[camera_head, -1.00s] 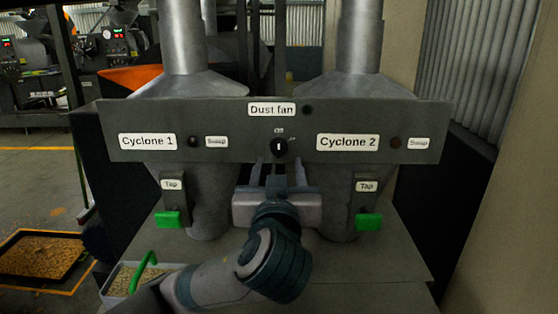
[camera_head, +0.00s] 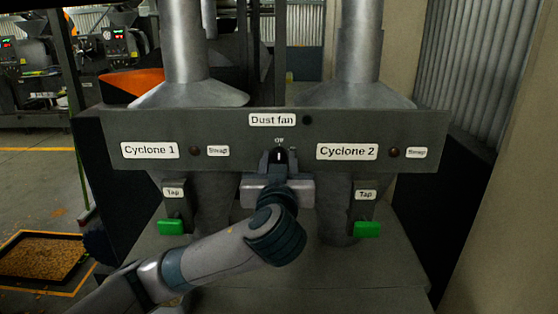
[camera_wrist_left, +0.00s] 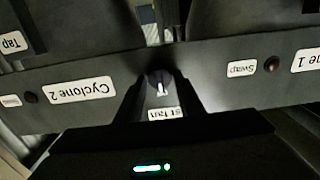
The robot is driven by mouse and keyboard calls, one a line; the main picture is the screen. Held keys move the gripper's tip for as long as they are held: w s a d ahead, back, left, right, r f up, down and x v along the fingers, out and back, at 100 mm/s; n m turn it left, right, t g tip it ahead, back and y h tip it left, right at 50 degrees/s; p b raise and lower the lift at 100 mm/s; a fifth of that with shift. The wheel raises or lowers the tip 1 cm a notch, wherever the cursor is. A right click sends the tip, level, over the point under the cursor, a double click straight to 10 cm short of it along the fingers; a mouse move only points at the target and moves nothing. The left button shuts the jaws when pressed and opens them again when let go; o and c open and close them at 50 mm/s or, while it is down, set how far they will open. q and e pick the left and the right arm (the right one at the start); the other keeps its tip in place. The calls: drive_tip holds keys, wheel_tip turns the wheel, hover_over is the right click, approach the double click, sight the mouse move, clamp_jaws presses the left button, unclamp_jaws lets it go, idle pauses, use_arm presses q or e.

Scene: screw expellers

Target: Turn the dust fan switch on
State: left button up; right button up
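The dust fan switch (camera_head: 279,154) is a dark round knob with a white mark, below the "Dust fan" label (camera_head: 272,119) on the grey panel. Its mark points up towards "Off". A small lamp (camera_head: 307,120) beside the label is dark. My left gripper (camera_head: 279,161) is at the panel with one finger on each side of the knob. In the left wrist view, turned upside down, the knob (camera_wrist_left: 159,84) sits between the spread fingers, with narrow gaps beside it. I cannot tell if a finger touches it. My right gripper is not in view.
The panel (camera_head: 120,128) also carries Cyclone 1 and Cyclone 2 labels with swap buttons (camera_head: 195,151). Green tap handles (camera_head: 171,227) are below on both sides. A beige wall (camera_head: 505,235) stands at the right. A tray of grain (camera_head: 42,257) lies on the floor at left.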

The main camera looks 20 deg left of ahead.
use_arm(q)
drive_tip(key=c, duration=0.5)
drive_tip(key=shift+c, duration=0.2)
drive_tip(key=shift+m+p, duration=0.35)
drive_tip(key=shift+m, duration=0.65)
drive_tip(key=shift+r+m+p, duration=0.1)
drive_tip(key=shift+m+p, duration=0.45)
drive_tip(key=shift+m, duration=0.05)
drive_tip(key=m+p, duration=0.6)
drive_tip(key=shift+d+m+p, duration=0.1)
drive_tip(key=shift+m+p, duration=0.2)
drive_tip(key=shift+p, duration=0.1)
drive_tip(key=shift+m+p, duration=0.95)
drive_tip(key=shift+m, duration=0.15)
drive_tip(key=shift+f, duration=0.2)
